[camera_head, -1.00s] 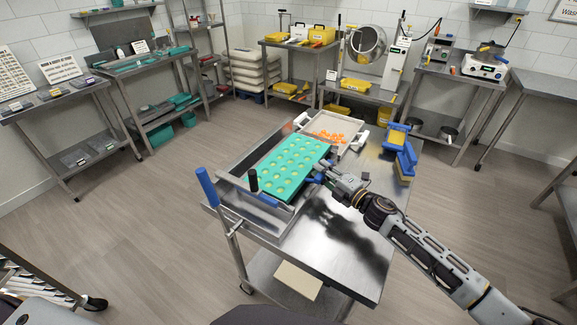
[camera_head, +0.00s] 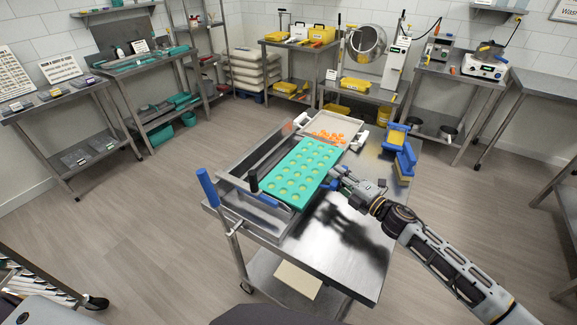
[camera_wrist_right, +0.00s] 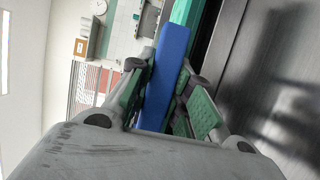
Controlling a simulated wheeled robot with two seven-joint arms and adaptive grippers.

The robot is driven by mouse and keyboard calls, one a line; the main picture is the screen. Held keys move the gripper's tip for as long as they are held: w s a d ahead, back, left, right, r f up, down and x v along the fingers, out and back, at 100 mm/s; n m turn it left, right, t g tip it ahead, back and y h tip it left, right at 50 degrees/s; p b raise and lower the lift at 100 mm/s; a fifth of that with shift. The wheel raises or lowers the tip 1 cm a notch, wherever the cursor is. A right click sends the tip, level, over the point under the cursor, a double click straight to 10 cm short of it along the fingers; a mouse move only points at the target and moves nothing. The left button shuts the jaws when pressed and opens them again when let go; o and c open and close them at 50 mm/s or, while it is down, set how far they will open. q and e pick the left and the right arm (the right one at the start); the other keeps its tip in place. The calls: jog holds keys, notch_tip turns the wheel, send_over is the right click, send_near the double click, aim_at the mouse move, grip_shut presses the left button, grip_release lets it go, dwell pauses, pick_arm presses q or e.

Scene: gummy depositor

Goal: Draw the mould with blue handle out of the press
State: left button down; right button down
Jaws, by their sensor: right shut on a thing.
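The teal mould (camera_head: 298,172) with rows of round cavities lies partly over the metal press (camera_head: 228,182), its right side sticking out past the press frame over the steel table. In the right wrist view the blue handle (camera_wrist_right: 165,75) stands between the two green-padded fingers, with the teal mould edge (camera_wrist_right: 186,13) behind it. My right gripper (camera_head: 333,178) is shut on the blue handle at the mould's right side; in the head view it mostly hides the handle. A lever with a blue grip (camera_head: 207,187) stands at the press's near left corner. My left gripper is not in view.
A white tray with orange gummies (camera_head: 333,131) sits behind the mould. A blue and yellow tool (camera_head: 400,150) stands at the table's far right. The right part of the steel table (camera_head: 335,235) is clear.

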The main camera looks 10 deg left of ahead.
jog(key=s+d, duration=0.2)
jog(key=d, duration=0.4)
jog(key=shift+r, duration=0.2)
dwell(0.5)
jog(key=shift+r+p, duration=0.35)
jog(key=shift+p, duration=0.15)
dwell(0.4)
dwell(0.4)
jog(key=s+d+b, duration=0.1)
jog(key=s+d, duration=0.2)
jog(key=d, duration=0.7)
jog(key=shift+s+d, duration=0.25)
jog(key=shift+d, duration=0.1)
dwell(0.9)
